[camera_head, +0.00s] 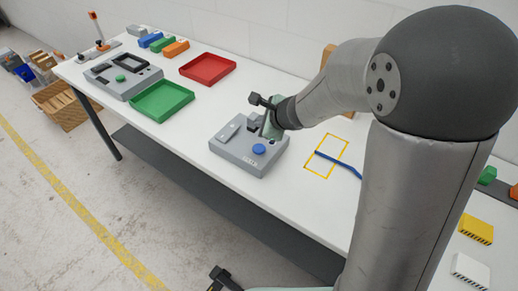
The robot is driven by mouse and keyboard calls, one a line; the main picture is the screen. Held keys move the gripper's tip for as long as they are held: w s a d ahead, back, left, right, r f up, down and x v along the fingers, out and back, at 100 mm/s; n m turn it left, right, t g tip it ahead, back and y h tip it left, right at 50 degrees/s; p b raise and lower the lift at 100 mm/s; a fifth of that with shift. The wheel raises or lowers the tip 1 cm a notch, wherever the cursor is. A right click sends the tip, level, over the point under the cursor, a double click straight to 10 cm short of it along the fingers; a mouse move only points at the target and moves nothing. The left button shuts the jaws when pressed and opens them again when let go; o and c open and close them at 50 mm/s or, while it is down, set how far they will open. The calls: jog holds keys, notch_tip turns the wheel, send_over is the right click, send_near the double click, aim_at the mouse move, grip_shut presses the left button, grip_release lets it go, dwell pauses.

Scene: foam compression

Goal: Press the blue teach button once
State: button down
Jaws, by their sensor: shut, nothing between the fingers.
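The blue teach button (259,149) is a round blue cap on the front right part of a grey control box (236,152), which sits on the white table. My gripper (264,132) is above the back right part of the box, reaching in from the right. It is shut and empty, with its tip just behind the blue button in the picture. I cannot tell whether the tip touches the box. The blue button is in plain view, and my gripper hides part of the box's back.
A green tray (162,113) and a red tray (208,79) lie to the left. A grey fixture (124,94) with a green button stands beyond. A yellow outlined area (325,167) with a blue strip (340,164) lies right of the box. My arm hides much of the right side.

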aim_at(262, 150)
notch_tip(262, 150, down, 8)
jog(key=b, duration=0.6)
jog(key=shift+r+b, duration=0.1)
jog(key=shift+b, duration=0.3)
dwell(1.3)
jog(key=shift+f+b, duration=0.45)
jog(key=shift+b, duration=0.15)
jog(key=shift+f+b, duration=0.45)
jog(key=shift+b, duration=0.1)
dwell(0.5)
dwell(0.3)
jog(key=shift+r+p, duration=0.75)
jog(key=shift+r, duration=0.15)
jog(key=shift+r, duration=0.15)
notch_tip(262, 150, up, 5)
jog(key=p, duration=0.4)
